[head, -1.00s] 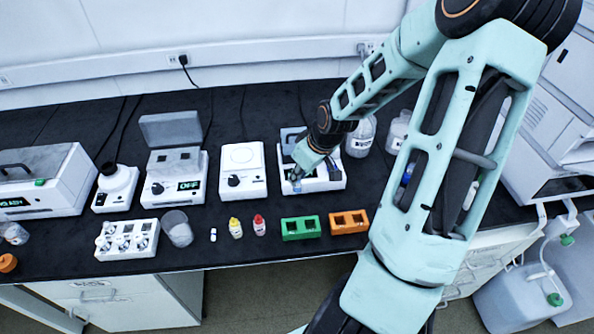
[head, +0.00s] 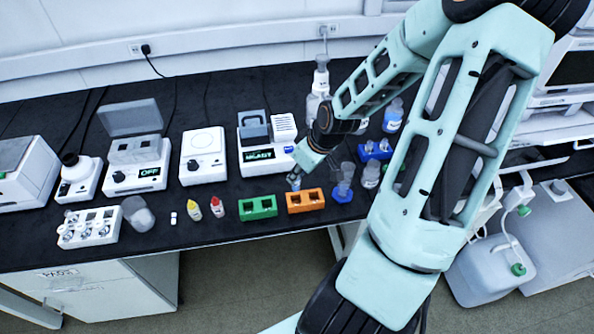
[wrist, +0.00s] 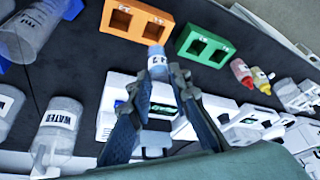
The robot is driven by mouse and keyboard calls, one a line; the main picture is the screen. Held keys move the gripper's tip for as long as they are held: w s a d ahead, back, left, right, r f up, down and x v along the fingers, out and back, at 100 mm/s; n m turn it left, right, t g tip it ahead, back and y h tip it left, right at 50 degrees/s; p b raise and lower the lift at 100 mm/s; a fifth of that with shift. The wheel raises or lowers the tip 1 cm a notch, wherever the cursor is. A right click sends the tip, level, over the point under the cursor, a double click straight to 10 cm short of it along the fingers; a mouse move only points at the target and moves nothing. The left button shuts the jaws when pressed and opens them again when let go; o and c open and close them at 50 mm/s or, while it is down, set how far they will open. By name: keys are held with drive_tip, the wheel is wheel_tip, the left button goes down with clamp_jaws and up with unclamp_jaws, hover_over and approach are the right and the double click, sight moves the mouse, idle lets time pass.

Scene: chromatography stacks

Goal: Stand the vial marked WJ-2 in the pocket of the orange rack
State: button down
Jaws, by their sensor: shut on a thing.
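My gripper (head: 294,182) is shut on a small vial and sits just behind the orange rack in the head view. In the wrist view the vial (wrist: 157,62) shows between my fingertips (wrist: 158,80), a clear bluish piece with a white label. The label's marking is too small and turned to read surely. The orange rack (head: 306,208) stands on the black bench and has two pockets. In the wrist view both pockets of the orange rack (wrist: 136,24) look empty, and the vial overlaps the area beside its edge. The vial is hardly visible in the head view.
A green two-pocket rack (head: 258,213) stands left of the orange one. A blue holder (head: 342,191) stands close on its right, with a blue rack (head: 376,152) farther back. A white instrument (head: 262,160) is behind. Yellow (head: 194,210) and red (head: 217,208) bottles stand farther left.

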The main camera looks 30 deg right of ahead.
sight(299, 188)
drive_tip(key=shift+f+b, duration=2.15)
drive_tip(key=shift+b, duration=0.25)
drive_tip(key=shift+r+p, duration=0.1)
drive_tip(key=shift+p, duration=0.4)
drive_tip(key=shift+f+b, duration=0.85)
drive_tip(key=shift+f, duration=0.4)
drive_tip(key=shift+f, duration=0.15)
drive_tip(key=shift+f, duration=0.35)
